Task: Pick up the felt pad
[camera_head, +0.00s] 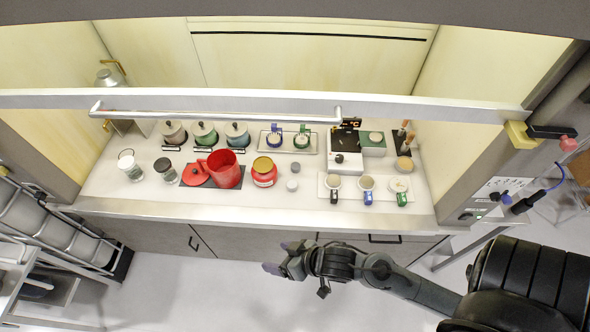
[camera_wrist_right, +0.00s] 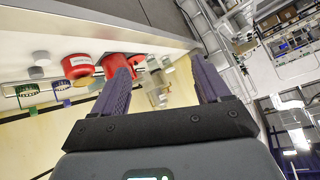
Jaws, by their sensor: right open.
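I cannot say for sure which thing is the felt pad. A flat dark mat (camera_head: 210,183) lies under the red pitcher (camera_head: 224,168) and red lid (camera_head: 195,175) on the hood's worktop. A flat green piece (camera_head: 374,151) lies beside the balance at the back right, with a small pale thing on it. My right gripper (camera_head: 282,261) is in front of the worktop's front edge, over the floor, apart from all of these. In the right wrist view its two fingers (camera_wrist_right: 163,88) are spread with nothing held between them. My left gripper is in neither view.
A sash bar with a long handle (camera_head: 215,112) crosses above the worktop. A red jar (camera_head: 264,172), glass beakers (camera_head: 130,165), lidded canisters (camera_head: 204,134) and a white tray of cups (camera_head: 366,184) crowd the top. A rack (camera_head: 60,235) stands at left.

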